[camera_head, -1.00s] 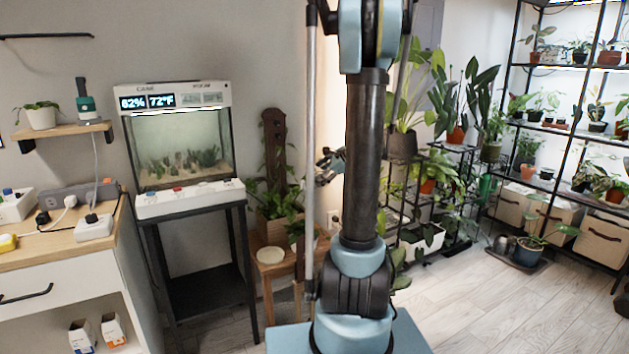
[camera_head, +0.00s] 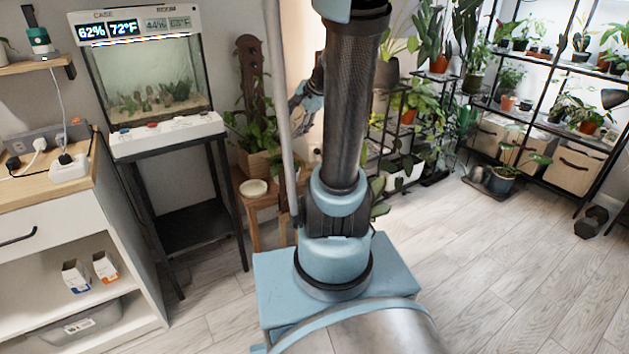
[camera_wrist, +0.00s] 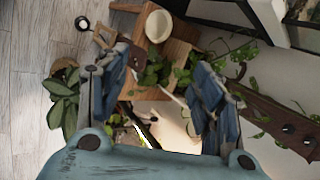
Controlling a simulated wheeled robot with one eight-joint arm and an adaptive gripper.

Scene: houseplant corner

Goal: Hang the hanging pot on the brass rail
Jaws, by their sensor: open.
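My gripper (camera_wrist: 160,98) is open, its two blue fingers spread on either side of trailing green leaves (camera_wrist: 155,72) in the wrist view. In the head view my gripper (camera_head: 308,92) is partly hidden behind my arm, near the wall beside the wooden stool (camera_head: 262,200). I cannot make out a hanging pot for certain; the leaves between the fingers may belong to one, but no pot body shows clearly. I cannot identify a brass rail in either view. A cream dish (camera_head: 254,187) sits on the stool, and it also shows in the wrist view (camera_wrist: 158,26).
A tall wooden plank (camera_head: 250,75) rises from a wooden planter (camera_head: 259,164) with vines behind the stool. Plant shelves (camera_head: 545,100) stand at the back right. The floor at right is mostly clear.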

